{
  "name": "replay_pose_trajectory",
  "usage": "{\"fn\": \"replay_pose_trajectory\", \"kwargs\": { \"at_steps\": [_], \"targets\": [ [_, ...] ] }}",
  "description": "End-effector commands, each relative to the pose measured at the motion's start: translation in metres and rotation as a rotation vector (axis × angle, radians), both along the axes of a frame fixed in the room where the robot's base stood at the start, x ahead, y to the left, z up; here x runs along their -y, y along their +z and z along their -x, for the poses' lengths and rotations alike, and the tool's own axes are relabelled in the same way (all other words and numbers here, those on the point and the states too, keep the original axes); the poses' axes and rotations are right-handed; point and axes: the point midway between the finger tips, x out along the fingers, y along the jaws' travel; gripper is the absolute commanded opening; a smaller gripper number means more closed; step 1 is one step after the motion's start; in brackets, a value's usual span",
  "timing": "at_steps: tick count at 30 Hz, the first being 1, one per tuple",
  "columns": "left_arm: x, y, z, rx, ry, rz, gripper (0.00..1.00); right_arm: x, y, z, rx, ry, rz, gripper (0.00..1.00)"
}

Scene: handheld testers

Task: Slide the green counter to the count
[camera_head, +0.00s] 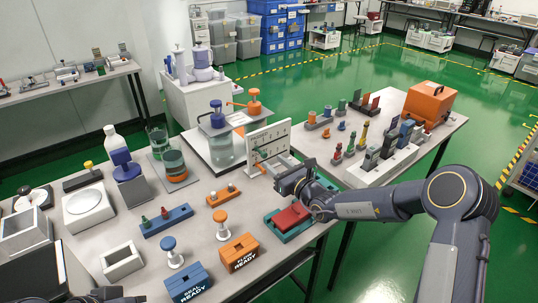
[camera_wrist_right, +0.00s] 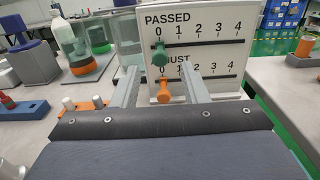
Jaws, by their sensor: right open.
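A white counting board (camera_head: 281,135) stands upright on the table; its upper row reads PASSED with numbers 0 to 4, also seen in the right wrist view (camera_wrist_right: 220,25). The green counter (camera_wrist_right: 159,53) sits on the upper slot under 0. An orange counter (camera_wrist_right: 164,91) sits on the lower slot near 0. My right gripper (camera_head: 282,180) is in front of the board, open and empty. In the wrist view its fingertips (camera_wrist_right: 158,70) flank the counters left and right, with no visible contact. A dark part of my left arm (camera_head: 108,295) shows at the bottom edge; its jaws are unclear.
A red block on a teal tray (camera_head: 307,232) lies below my right forearm. A glass jar with a blue pump (camera_head: 218,135) stands left of the board. A white rack of testers (camera_head: 382,170) is on the right table. A small orange-and-white peg block (camera_head: 222,196) sits nearby.

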Motion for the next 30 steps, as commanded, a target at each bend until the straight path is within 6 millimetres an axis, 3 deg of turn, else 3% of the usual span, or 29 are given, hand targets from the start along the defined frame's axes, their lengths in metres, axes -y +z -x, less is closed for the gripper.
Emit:
{"fn": "replay_pose_trajectory", "kwargs": {
  "at_steps": [8,18,27,30],
  "targets": [
    [0.000,0.002,0.000,0.000,0.000,0.000,0.00,-0.021,0.000,-0.028,0.000,0.001,0.000,0.40],
    [0.000,0.002,0.000,0.000,0.000,0.000,0.00,-0.023,0.000,-0.031,0.000,0.001,0.000,0.39],
    [0.000,0.002,0.000,0.000,0.000,0.000,0.00,-0.023,0.001,-0.031,0.001,0.001,0.001,0.00],
    [0.000,0.002,0.000,0.000,0.000,0.000,0.00,-0.023,0.001,-0.031,0.001,0.001,0.001,0.00]
  ]
}}
